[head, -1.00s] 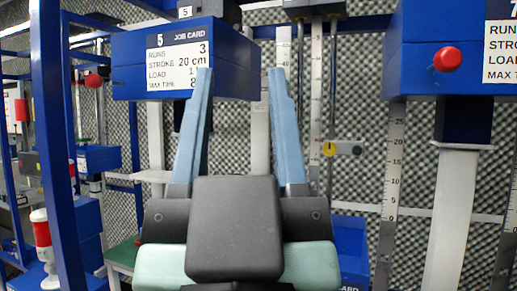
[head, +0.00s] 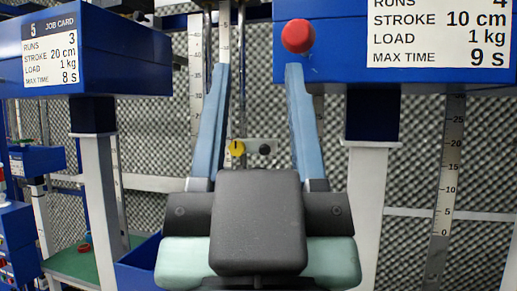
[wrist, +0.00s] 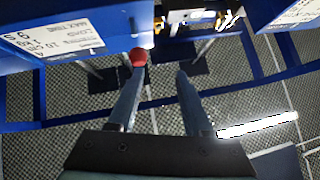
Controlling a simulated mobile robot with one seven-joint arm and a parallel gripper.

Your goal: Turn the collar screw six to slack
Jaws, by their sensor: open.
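A yellow round knob (head: 237,148) sits on a small grey plate (head: 252,143) by a vertical rod, with a black knob (head: 265,150) beside it. No number is legible on it, so I cannot tell whether it is collar screw six. In the head view it appears between the fingers, beyond them. My gripper (head: 258,70) is open and empty, its blue fingers pointing up and forward. It also shows in the wrist view (wrist: 160,75), where I cannot make out the yellow knob.
A red knob (head: 298,36) on a blue housing (head: 345,65) appears near the right fingertip, and in the wrist view (wrist: 138,57) near a fingertip. A blue box with job card 5 (head: 51,50) is left. White posts (head: 367,215) and rulers (head: 447,175) stand around.

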